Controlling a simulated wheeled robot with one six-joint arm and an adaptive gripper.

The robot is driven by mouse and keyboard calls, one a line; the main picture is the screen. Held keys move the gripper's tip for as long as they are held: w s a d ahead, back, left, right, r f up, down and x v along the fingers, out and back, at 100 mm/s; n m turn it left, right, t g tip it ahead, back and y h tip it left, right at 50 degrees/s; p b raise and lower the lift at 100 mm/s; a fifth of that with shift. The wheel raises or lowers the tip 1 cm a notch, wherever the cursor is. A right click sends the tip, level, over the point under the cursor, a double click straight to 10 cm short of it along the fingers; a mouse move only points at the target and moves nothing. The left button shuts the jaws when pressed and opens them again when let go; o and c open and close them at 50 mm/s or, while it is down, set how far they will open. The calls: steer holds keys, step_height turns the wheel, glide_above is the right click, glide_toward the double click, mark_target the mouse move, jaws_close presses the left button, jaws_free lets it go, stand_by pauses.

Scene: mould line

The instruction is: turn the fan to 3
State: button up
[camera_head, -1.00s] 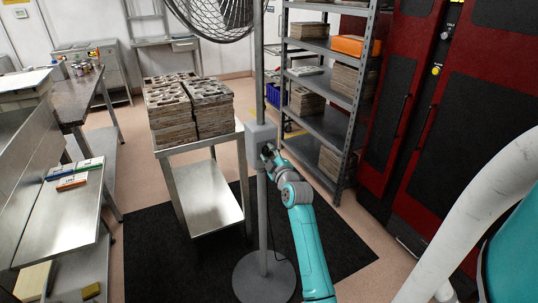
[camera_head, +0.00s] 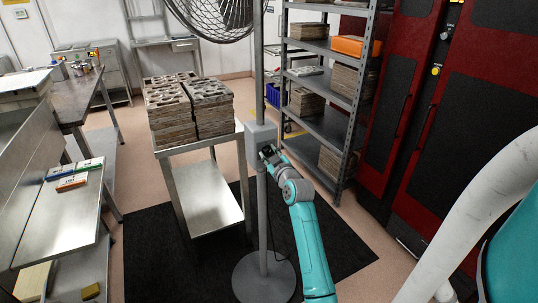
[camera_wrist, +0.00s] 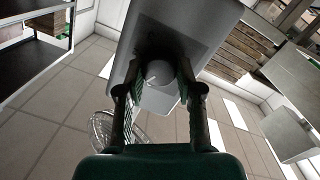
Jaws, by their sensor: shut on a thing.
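The pedestal fan has a caged head (camera_head: 215,16) at the top of the head view, on a grey pole with a round base (camera_head: 264,277). A grey control box (camera_head: 260,133) sits partway up the pole. My gripper (camera_head: 267,152) is at the front of this box. In the wrist view the box (camera_wrist: 196,32) fills the upper middle, and a round pale knob (camera_wrist: 159,73) stands on its face. My gripper (camera_wrist: 160,88) is shut on the knob, one finger on each side. A short line shows on the knob, but I cannot read any setting numbers.
A metal table (camera_head: 205,197) with stacked mould blocks (camera_head: 190,108) stands left of the pole. A grey shelf rack (camera_head: 345,125) and red cabinets (camera_head: 400,90) stand to the right. A dark mat (camera_head: 150,245) lies under the fan.

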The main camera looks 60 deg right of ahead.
steer(key=m, duration=0.5)
steer(key=shift+d+y, duration=0.1)
steer(key=shift+y, duration=0.3)
steer(key=m, duration=0.5)
steer(key=shift+s+d+y, duration=0.1)
steer(key=shift+y, duration=0.2)
steer(key=m, duration=0.5)
steer(key=shift+t+y, duration=0.3)
steer(key=shift+s+d+f+m, duration=0.1)
steer(key=shift+m, duration=2.1)
steer(key=shift+t, duration=0.3)
steer(key=o, duration=1.2)
steer(key=shift+c, duration=0.2)
steer(key=v, duration=1.2)
